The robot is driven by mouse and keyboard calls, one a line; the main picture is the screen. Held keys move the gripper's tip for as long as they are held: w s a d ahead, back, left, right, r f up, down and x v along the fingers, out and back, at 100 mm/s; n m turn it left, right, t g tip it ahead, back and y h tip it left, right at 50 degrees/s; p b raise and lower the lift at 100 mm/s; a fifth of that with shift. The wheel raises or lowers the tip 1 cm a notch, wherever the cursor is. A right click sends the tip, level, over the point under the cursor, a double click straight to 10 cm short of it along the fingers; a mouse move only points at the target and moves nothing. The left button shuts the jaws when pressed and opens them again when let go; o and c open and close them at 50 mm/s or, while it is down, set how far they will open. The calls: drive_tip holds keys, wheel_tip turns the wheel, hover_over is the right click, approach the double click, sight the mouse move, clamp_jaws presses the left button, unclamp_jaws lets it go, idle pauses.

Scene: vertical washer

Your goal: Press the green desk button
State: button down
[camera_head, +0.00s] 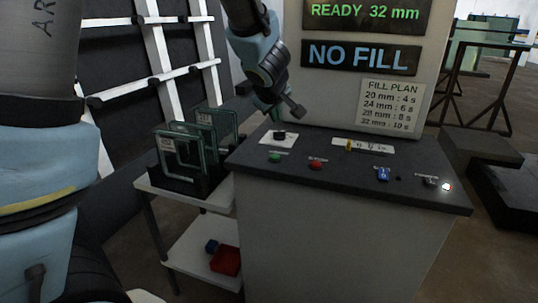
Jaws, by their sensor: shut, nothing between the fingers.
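The green button (275,157) is a small round cap near the left front of the dark desk top (325,178). A red button (317,164) sits to its right. My gripper (297,109) is shut and empty, pointing down above the back left part of the desk. It appears above and behind the green button in the picture, apart from it. The green button is in plain view with nothing covering it.
A black knob (279,136) stands on a white plate near my gripper. A yellow pointer (349,145), a blue switch (383,174) and a lit white lamp (446,186) are farther right. The upright panel reads "READY 32 mm" and "NO FILL" (360,56). A glass rack (185,175) stands left.

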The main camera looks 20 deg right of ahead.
sight(275, 158)
wheel_tip(275, 158, down, 9)
drive_tip(key=b, duration=0.9)
drive_tip(key=shift+s+d+r, duration=0.1)
idle(1.7)
drive_tip(key=shift+f, duration=0.4)
drive_tip(key=shift+f+b, duration=0.55)
drive_tip(key=shift+b, duration=0.15)
idle(0.4)
idle(0.3)
drive_tip(key=shift+r+p, duration=0.95)
drive_tip(key=shift+p, duration=0.1)
drive_tip(key=shift+r, duration=0.1)
